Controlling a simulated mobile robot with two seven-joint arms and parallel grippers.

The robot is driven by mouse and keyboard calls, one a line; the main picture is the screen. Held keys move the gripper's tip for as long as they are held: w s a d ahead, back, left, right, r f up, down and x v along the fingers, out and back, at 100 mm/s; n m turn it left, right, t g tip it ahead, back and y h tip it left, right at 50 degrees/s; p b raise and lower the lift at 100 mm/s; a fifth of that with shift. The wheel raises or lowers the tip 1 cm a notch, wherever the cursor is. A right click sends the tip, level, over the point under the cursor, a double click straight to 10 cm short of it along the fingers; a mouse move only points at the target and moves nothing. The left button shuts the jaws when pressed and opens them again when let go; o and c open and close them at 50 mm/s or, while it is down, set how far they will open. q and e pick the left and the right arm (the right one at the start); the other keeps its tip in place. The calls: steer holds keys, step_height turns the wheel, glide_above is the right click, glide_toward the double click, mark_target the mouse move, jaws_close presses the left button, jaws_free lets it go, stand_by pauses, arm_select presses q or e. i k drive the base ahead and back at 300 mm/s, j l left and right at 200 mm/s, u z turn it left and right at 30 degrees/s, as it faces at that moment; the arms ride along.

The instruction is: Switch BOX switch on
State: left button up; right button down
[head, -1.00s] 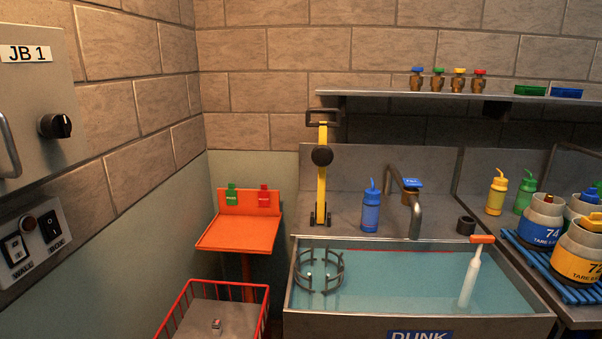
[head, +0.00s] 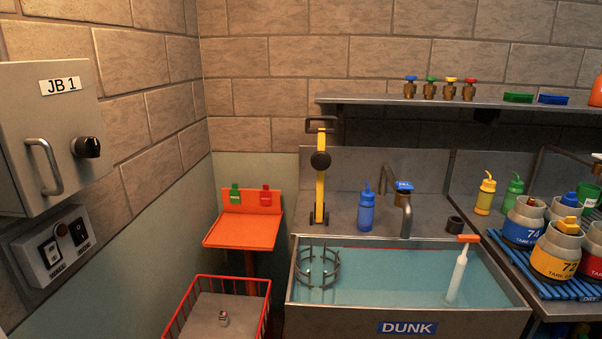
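The switch panel (head: 52,245) is a grey plate on the left wall, below the JB 1 cabinet (head: 55,135). It carries two black rocker switches and a dark red round lamp (head: 62,229) between them. The BOX switch (head: 78,232) is the right rocker, and its label below is small and blurred. The WALL switch (head: 50,253) is the left rocker. I cannot tell which way either rocker is tipped. The lamp looks unlit. Neither of my grippers is in view.
The cabinet has a bar handle (head: 47,167) and a black rotary knob (head: 87,147). An orange stand (head: 242,231) and a red wire basket (head: 190,295) stand right of the panel. The DUNK tank (head: 408,312) holds water. The space before the panel looks clear.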

mark_target(80, 235)
steer(key=k+l+u, duration=0.15)
steer(key=u, duration=1.2)
